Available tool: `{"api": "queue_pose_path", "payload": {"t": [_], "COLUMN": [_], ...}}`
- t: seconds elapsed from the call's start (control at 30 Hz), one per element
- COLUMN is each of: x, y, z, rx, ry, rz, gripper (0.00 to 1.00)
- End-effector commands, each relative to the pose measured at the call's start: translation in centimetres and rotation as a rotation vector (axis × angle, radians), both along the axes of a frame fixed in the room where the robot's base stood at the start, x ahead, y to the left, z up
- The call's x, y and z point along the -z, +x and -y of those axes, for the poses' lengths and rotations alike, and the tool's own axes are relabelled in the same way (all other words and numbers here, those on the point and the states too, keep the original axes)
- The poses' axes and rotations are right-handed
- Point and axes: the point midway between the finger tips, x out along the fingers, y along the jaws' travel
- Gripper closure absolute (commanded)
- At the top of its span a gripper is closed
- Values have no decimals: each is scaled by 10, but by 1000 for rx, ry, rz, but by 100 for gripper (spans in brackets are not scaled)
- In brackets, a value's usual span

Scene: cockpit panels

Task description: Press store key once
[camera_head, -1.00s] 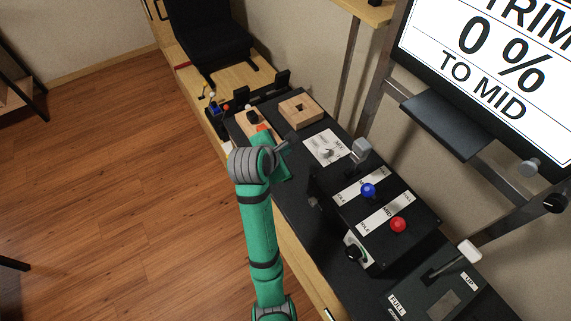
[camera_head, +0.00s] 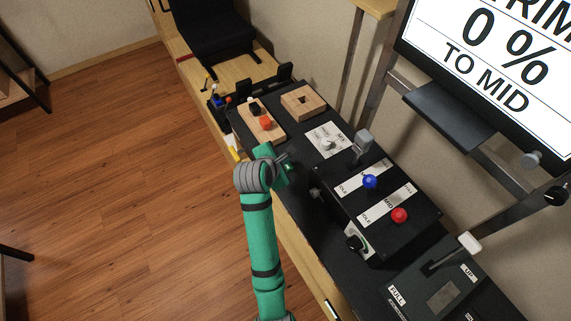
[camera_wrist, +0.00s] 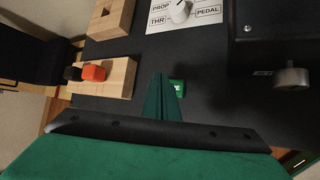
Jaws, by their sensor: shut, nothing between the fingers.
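A small green key (camera_wrist: 177,87) with white lettering, only partly readable, sits on the black panel (camera_wrist: 210,70) in the wrist view. My gripper (camera_wrist: 159,78) is shut and empty, its narrow tip just left of the key and partly covering it. I cannot tell whether the tip touches the key or hovers over it. In the head view my gripper (camera_head: 284,158) is over the black panel's near edge, and a green patch (camera_head: 289,168), likely the key, shows beside it.
A wooden block with a red-orange and a black knob (camera_head: 274,132) and a square-holed block (camera_head: 302,103) lie beyond. A selector plate (camera_head: 322,134) and a lever box with blue (camera_head: 370,181) and red (camera_head: 399,215) knobs stand to the right. The screen reads "0 %, TO MID".

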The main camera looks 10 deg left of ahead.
Motion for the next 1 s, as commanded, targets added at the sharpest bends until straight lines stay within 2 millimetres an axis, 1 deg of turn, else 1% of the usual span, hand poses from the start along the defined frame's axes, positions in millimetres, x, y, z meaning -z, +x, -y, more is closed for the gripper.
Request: {"api": "queue_pose_path", "payload": {"t": [0.1, 0.23, 1.0], "x": [7, 11, 11], "y": [0, 0, 0], "z": [0, 0, -1], "rx": [-1, -1, -1], "ry": [-1, 0, 0], "rz": [0, -1, 1], "gripper": [100, 100, 100]}}
